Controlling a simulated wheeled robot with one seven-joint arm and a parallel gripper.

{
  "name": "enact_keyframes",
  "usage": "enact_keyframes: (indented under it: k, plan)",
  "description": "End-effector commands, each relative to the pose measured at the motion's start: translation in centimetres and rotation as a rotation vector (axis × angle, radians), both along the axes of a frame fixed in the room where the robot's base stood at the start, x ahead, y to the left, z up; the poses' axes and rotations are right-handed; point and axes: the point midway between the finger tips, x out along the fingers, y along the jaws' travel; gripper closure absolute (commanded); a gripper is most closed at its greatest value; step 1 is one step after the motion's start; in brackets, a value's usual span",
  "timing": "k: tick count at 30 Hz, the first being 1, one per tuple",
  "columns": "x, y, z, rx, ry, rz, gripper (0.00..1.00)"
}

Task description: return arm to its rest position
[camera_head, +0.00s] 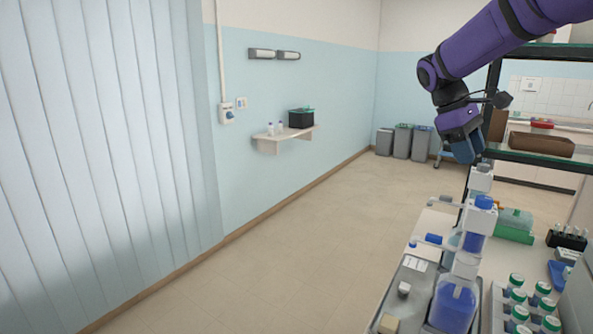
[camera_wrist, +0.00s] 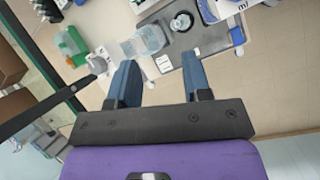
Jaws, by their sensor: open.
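My purple arm reaches in from the top right in the head view. My gripper (camera_head: 468,152) hangs pointing down above the back of the bench, near the tops of the blue-capped bottles. In the wrist view my gripper (camera_wrist: 160,82) has its two blue fingers apart, with nothing between them. The bench (camera_head: 436,222) lies below it. In the head view the fingers overlap each other, so their gap does not show there.
Bottles with blue liquid (camera_head: 455,302) stand at the bench front. Several green-capped jars (camera_head: 515,281) sit in a rack at right. A green box (camera_head: 514,229) is behind them. A dark shelf frame (camera_head: 535,158) stands close to my arm. The floor at left is clear.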

Motion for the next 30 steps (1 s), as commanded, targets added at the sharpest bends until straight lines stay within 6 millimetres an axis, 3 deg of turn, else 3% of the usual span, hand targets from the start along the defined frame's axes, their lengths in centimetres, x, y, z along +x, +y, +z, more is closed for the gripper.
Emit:
enact_keyframes:
  k: [6, 15, 23, 30]
  plan:
    - [-6.3, 0.7, 1.9, 0.1, -0.171, -0.083, 0.55]
    - [-14.7, 2.4, 2.6, 0.23, -0.39, -0.209, 0.55]
    - [-21.7, 4.1, 1.5, 0.338, -0.572, -0.332, 0.55]
    - [-27.2, 5.7, -0.6, 0.428, -0.72, -0.447, 0.55]
